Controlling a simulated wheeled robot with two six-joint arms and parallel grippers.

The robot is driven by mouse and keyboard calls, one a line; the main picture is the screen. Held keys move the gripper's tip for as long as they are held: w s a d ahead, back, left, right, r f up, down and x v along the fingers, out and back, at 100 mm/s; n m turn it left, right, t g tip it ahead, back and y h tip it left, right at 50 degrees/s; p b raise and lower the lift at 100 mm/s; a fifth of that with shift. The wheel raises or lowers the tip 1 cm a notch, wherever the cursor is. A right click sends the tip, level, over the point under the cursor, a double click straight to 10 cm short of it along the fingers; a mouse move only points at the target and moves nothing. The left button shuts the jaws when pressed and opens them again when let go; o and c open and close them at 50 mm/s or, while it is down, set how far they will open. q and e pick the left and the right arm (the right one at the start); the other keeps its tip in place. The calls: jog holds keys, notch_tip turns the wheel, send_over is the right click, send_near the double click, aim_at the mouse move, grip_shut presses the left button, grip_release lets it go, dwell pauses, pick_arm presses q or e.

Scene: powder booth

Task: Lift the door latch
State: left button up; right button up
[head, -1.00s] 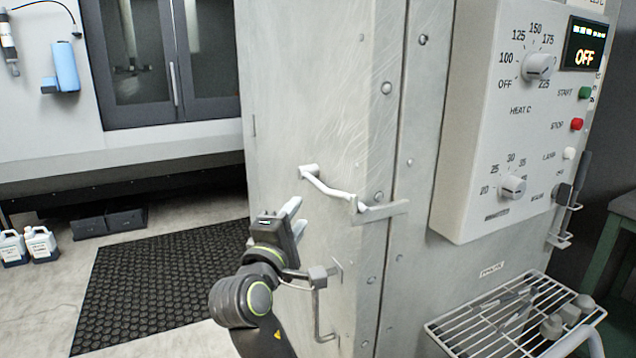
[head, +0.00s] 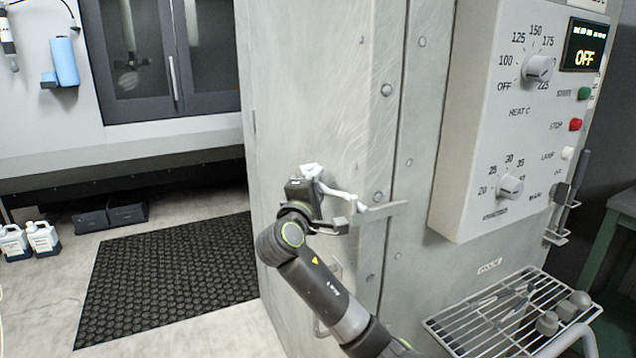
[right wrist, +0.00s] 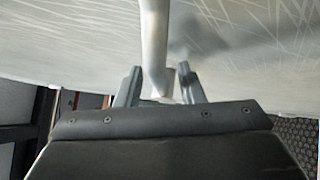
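The door latch (head: 340,194) is a pale bent lever on the grey metal door (head: 285,100). It slopes down to the right towards a flat metal catch (head: 386,212) at the door's edge. My right gripper (head: 311,176) is at the latch's upper left end, its fingers mostly hidden in the head view. In the right wrist view, the two fingers (right wrist: 160,72) stand apart with the pale latch bar (right wrist: 154,35) running between them. A gap shows on the right side of the bar; contact on the left is unclear. My left gripper is not in view.
A control panel (head: 478,130) with knobs and an OFF display juts out to the right. Below it is a wire shelf (head: 470,322) with small parts. A black mat (head: 170,280) lies on the open floor at left, near two jugs (head: 42,238).

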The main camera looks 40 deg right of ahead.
jog(key=shift+w+d, duration=0.1)
jog(key=shift+d, duration=0.1)
grip_shut()
dwell(0.3)
